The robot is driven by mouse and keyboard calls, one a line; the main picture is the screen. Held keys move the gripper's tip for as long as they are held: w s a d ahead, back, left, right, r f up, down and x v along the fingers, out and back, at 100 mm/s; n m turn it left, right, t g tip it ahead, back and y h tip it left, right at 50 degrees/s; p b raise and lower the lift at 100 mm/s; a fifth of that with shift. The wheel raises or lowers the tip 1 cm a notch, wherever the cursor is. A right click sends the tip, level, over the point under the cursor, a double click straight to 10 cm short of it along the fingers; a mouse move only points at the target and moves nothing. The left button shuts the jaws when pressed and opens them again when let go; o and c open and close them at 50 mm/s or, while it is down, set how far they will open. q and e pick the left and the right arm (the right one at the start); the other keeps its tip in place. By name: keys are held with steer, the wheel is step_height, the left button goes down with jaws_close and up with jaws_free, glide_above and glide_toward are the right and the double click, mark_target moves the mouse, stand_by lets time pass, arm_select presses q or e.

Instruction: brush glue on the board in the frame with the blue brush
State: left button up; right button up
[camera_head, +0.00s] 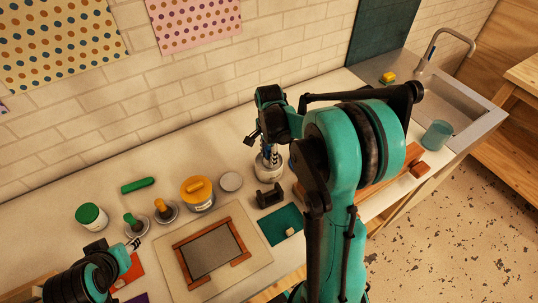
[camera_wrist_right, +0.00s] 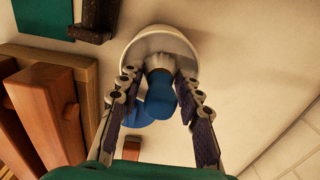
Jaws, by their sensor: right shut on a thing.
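The grey board (camera_head: 210,251) lies inside a brown wooden frame (camera_head: 240,233) on a pale sheet on the counter. My right gripper (camera_wrist_right: 158,88) is shut on the blue brush (camera_wrist_right: 160,95), with its pale bristles over the white pot (camera_wrist_right: 180,38). Whether the bristles touch what is in the pot I cannot tell. In the head view, the pot (camera_head: 268,169) stands behind and right of the frame, and my right gripper (camera_head: 268,150) is above it; the brush is mostly hidden there. My left gripper (camera_head: 134,243) is left of the frame, its opening too small to judge.
Behind the frame stand a yellow-topped jar (camera_head: 198,192), a green-lidded jar (camera_head: 91,216) and knobbed tools (camera_head: 165,209). A dark holder (camera_head: 269,196) and green mat (camera_head: 282,223) lie right of the frame. A sink (camera_head: 436,92) is far right.

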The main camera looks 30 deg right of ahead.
steer(key=shift+r+p, duration=2.5)
steer(key=shift+r, duration=1)
steer(key=shift+f, duration=0.1)
